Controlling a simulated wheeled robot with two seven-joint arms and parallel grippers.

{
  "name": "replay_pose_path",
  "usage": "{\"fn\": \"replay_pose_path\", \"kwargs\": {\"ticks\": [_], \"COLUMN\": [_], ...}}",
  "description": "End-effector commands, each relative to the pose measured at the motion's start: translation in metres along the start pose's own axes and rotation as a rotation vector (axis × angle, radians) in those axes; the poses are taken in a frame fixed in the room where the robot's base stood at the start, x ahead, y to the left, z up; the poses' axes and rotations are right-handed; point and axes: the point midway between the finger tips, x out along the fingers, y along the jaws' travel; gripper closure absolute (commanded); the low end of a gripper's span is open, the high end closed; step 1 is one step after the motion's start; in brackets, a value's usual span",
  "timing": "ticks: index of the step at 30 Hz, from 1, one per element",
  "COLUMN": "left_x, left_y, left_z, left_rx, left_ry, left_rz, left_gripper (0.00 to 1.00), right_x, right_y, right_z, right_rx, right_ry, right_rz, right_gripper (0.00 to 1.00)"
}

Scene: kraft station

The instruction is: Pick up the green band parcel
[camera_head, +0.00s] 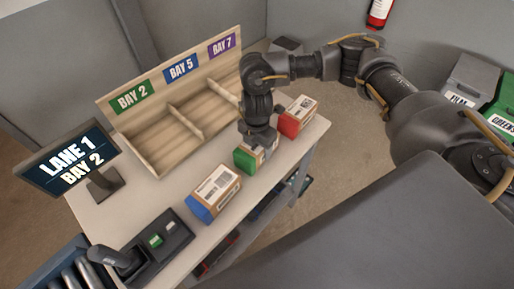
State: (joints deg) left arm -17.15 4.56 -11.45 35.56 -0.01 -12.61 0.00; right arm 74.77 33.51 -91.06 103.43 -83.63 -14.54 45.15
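The green band parcel (245,160) lies on the table between two other parcels. It is a brown box with a green end and a white label. My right gripper (258,142) is directly over it, pointing down, and covers part of its top. The fingers are hidden or too small to make out, so I cannot tell whether they are apart or closed on the parcel. The parcel appears to rest on the table. My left gripper is not in the view.
A blue-ended parcel (214,194) lies nearer and a red-ended parcel (297,117) farther right. A wooden bay rack (153,155) stands behind. A screen (68,158) reads LANE 1, BAY 2. A dark tray (176,235) with a scanner-like device (117,258) is at the near edge.

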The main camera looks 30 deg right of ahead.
Motion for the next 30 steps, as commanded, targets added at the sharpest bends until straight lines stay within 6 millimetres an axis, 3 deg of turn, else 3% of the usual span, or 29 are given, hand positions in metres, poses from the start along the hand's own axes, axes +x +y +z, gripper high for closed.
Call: {"fn": "replay_pose_path", "kwargs": {"ticks": [1,6,19,24,30], "left_x": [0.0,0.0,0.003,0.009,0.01], "left_y": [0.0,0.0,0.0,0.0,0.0], "left_z": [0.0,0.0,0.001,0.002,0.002], "left_rx": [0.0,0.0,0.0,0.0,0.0], "left_ry": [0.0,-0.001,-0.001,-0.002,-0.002], "left_rz": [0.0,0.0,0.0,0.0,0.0], "left_gripper": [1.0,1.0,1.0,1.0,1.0], "right_x": [0.0,-0.001,-0.011,-0.034,-0.074], "right_y": [0.0,0.0,0.001,0.002,-0.019], "right_z": [0.0,0.0,0.001,0.001,-0.029], "right_rx": [0.0,0.0,-0.002,-0.003,-0.01], "right_ry": [0.0,0.0,-0.001,-0.003,-0.003], "right_rz": [0.0,0.001,0.004,0.007,0.005], "right_gripper": [0.47,0.68,0.68,0.68,0.68]}}
